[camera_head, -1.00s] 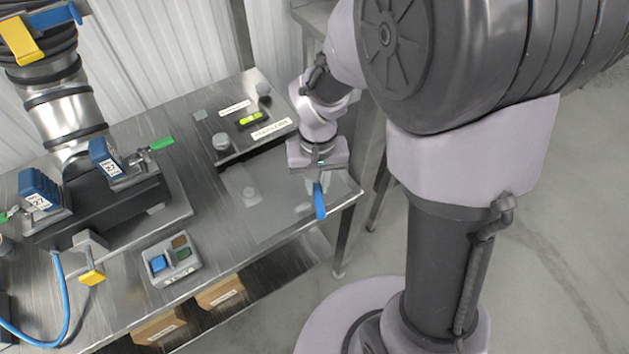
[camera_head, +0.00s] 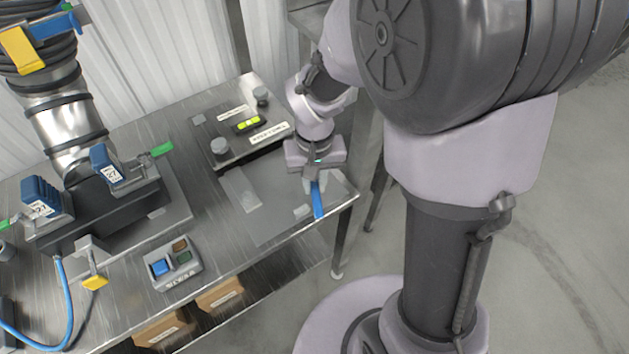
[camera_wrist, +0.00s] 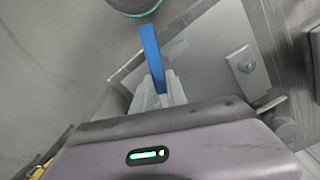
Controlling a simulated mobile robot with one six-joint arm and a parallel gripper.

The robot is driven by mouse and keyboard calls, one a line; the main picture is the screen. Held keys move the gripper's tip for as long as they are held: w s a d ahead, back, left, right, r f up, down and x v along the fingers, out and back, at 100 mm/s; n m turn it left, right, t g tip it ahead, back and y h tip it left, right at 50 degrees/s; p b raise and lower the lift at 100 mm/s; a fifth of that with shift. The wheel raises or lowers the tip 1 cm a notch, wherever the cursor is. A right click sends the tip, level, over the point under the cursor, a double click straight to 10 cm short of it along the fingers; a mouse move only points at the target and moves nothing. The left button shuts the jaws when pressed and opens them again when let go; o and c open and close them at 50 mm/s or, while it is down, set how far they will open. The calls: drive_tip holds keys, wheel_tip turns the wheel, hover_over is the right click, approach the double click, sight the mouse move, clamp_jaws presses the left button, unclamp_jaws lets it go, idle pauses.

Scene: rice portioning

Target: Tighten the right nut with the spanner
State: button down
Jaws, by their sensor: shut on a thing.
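My gripper (camera_head: 314,181) is shut on a blue-handled tool, which looks like the spanner (camera_head: 318,203). It is over the right front part of the bench, near the edge. In the wrist view my gripper (camera_wrist: 160,97) holds the spanner (camera_wrist: 152,50) with its blue part pointing away from the palm; its working end cannot be made out. Two round grey knob-like nuts stand on the plate with the level vial: the left one (camera_head: 219,147) and the right one (camera_head: 261,95). My gripper is apart from both.
A yellow-green level vial (camera_head: 247,125) lies between the nuts. A grey mat (camera_head: 270,222) covers the bench's right front. A small tray (camera_head: 174,282) with coloured blocks is at the front. A dark fixture (camera_head: 110,222) with blue labelled clamps and a large hose fills the left.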

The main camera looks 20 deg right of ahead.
drive_tip(key=shift+r, duration=0.25)
drive_tip(key=shift+r+p, duration=1.85)
drive_tip(key=shift+r, duration=0.15)
drive_tip(key=shift+f, duration=0.1)
